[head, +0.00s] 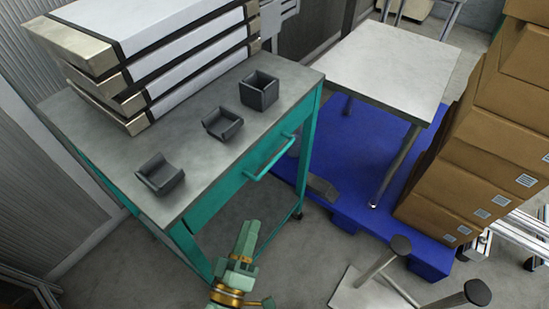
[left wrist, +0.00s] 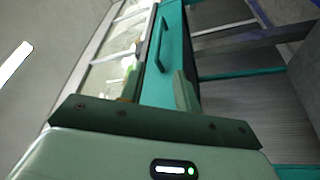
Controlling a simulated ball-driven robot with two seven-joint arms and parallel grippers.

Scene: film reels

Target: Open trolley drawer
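The teal trolley (head: 205,205) with a grey top (head: 200,145) stands at the left in the head view. Its drawer front (head: 240,185) carries a teal bar handle (head: 272,160) and looks flush with the frame. My left gripper (head: 246,240) is low in the head view, in front of the trolley and apart from the handle. In the left wrist view, my left gripper (left wrist: 157,88) has its fingers spread with nothing between them. The handle (left wrist: 160,45) shows ahead of them on the drawer front (left wrist: 178,60). My right gripper is not in view.
Three dark open bins (head: 222,122) and stacked flat boxes (head: 150,45) stand on the trolley top. To the right are a blue pallet (head: 330,195), a grey table (head: 390,65) and stacked cartons (head: 480,150). A metal plate with black-capped posts (head: 375,285) lies at bottom right.

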